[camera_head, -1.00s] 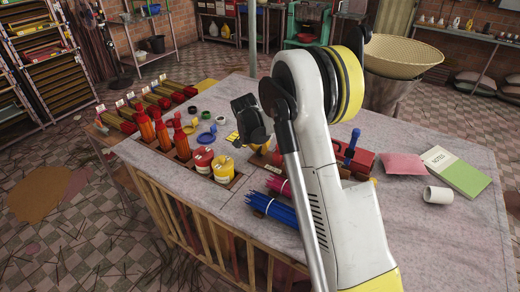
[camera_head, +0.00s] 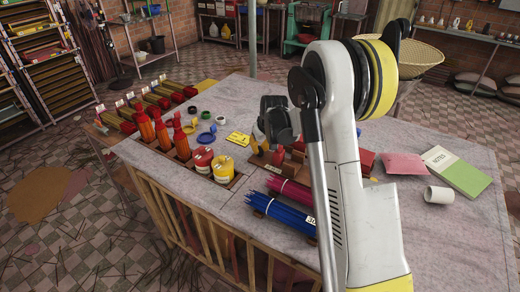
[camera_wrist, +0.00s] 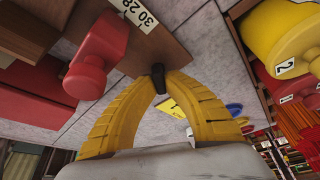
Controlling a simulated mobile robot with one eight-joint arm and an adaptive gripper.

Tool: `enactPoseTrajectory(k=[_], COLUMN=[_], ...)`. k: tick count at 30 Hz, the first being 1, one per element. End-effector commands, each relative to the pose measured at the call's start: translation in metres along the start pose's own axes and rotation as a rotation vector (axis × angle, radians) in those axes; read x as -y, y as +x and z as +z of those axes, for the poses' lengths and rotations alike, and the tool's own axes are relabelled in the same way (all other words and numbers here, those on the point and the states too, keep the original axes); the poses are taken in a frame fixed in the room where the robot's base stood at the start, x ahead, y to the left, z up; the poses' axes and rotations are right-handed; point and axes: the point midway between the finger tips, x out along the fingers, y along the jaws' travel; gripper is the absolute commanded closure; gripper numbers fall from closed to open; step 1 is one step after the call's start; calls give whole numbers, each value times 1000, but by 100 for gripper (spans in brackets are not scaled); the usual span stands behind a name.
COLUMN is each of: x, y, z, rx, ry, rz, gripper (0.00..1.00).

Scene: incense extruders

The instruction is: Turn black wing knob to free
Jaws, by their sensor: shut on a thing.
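The wrist view shows my gripper (camera_wrist: 158,84) with its two yellow fingers meeting on the small black wing knob (camera_wrist: 158,72). The fingertips cover part of the knob, so its exact turn angle is hard to tell. The knob sits at the edge of a brown wooden block (camera_wrist: 165,42), which carries a white label reading 28 and 30 (camera_wrist: 140,12). In the head view my arm crosses the middle, and the knob cannot be made out there. A brown wooden fixture (camera_head: 277,158) shows below my wrist.
A red rounded part (camera_wrist: 88,75) lies close left of the fingers. A pink pouch (camera_head: 404,164), green notebook (camera_head: 456,170) and white cup (camera_head: 439,195) lie at the right.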

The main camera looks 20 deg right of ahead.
Motion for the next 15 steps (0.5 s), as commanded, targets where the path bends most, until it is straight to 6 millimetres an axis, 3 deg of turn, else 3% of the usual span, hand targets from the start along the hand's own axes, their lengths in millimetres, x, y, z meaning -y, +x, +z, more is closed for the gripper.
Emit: enactPoseTrajectory(k=[15], x=[0], y=[0], z=[1], rx=[3], ry=[-395], rz=[-165], gripper=[100])
